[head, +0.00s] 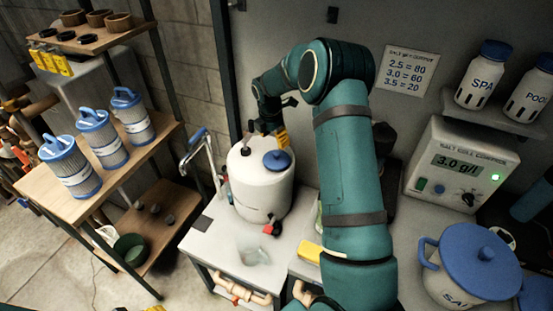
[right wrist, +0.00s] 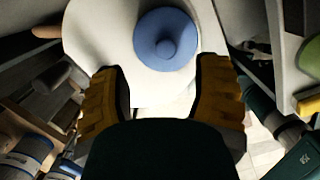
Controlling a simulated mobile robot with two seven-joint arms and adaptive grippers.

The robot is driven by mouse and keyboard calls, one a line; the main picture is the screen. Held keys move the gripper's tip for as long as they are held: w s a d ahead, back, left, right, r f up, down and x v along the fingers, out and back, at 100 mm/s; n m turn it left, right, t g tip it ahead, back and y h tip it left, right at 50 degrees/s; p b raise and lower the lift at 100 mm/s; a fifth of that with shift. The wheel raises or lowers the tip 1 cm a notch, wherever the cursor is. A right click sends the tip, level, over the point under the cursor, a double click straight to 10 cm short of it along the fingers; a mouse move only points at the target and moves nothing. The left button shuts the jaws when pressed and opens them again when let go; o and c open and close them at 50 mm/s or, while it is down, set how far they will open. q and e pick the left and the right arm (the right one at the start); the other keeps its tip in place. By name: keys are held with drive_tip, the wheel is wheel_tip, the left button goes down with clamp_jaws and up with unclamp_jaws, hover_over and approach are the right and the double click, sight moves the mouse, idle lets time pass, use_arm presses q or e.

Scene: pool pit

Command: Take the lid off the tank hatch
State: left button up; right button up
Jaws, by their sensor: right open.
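The white tank (head: 262,195) stands on a small light table against the back wall. Its round blue hatch lid (head: 277,160) sits on the tank top, with a knob in the middle. My right gripper (head: 270,138) is above the tank, just behind the lid in the head view. In the right wrist view the two yellow fingers (right wrist: 160,82) are spread wide and empty. There the lid (right wrist: 164,40) lies beyond the fingertips, roughly centred between them, on the white tank (right wrist: 98,28). I see no contact with the lid. My left gripper is not in view.
A clear beaker (head: 254,252) and a yellow object (head: 309,251) are near the table front. A salt controller (head: 462,168) and a blue-lidded salt pot (head: 468,268) stand at the right. Filter cartridges (head: 72,167) stand on a left shelf. My right arm hides part of the scene.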

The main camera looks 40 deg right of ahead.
sight(276, 153)
drive_tip(key=f, duration=0.7)
drive_tip(key=shift+s+d+f, duration=0.1)
drive_tip(key=shift+s+d, duration=0.2)
clamp_jaws()
